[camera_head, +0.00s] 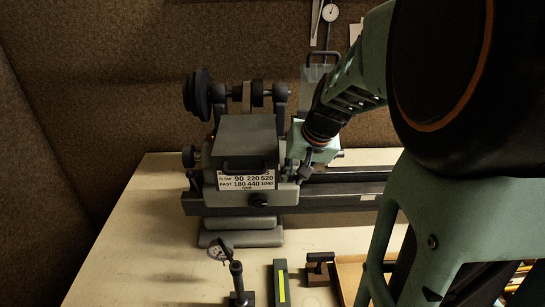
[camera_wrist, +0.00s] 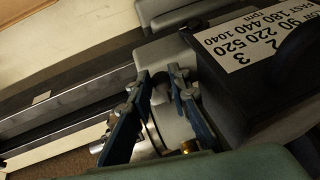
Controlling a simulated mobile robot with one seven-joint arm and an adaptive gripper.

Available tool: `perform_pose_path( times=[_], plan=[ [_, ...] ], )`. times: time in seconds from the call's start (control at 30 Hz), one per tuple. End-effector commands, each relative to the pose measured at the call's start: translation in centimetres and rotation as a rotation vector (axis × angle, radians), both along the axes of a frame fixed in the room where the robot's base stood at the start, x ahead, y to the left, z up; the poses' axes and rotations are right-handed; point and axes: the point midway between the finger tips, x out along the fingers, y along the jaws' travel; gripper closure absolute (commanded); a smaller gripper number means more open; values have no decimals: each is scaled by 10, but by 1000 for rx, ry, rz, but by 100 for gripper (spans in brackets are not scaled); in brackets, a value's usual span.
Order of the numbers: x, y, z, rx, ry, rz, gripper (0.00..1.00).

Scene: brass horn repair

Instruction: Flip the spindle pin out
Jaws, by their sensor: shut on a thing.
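The grey lathe headstock (camera_head: 245,140) stands on the bench with its speed plate (camera_head: 246,181) facing front. My gripper (camera_head: 306,172) is at the right end of the headstock. In the wrist view its two blue fingers (camera_wrist: 158,78) stand a little apart, closed about a small dark part (camera_wrist: 160,92) against the grey headstock (camera_wrist: 175,55). This part seems to be the spindle pin, but the fingers hide most of it. A small brass-coloured knob (camera_wrist: 187,147) shows just below the right finger. In the head view my wrist hides the pin.
The dark lathe bed (camera_head: 345,190) runs right from the headstock. A stepped pulley (camera_head: 203,94) stands behind. A dial gauge on a stand (camera_head: 237,275), a yellow-striped green block (camera_head: 281,284) and a brown block with a dark handle (camera_head: 319,272) are in front. The bench's left side is clear.

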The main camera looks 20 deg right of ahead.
Motion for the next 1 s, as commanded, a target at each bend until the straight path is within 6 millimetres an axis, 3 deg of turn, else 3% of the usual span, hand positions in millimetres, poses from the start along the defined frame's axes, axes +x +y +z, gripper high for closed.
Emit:
perform_pose_path(
  times=[0.17,0.2,0.37,0.77,1.0],
  plan=[
    [-3,1,-2,3,10,1,100],
    [-3,1,-2,3,10,1,81],
    [-2,1,-1,3,9,1,65],
    [-1,0,-1,2,6,1,65],
    [15,-4,2,3,9,1,65]
  ],
)
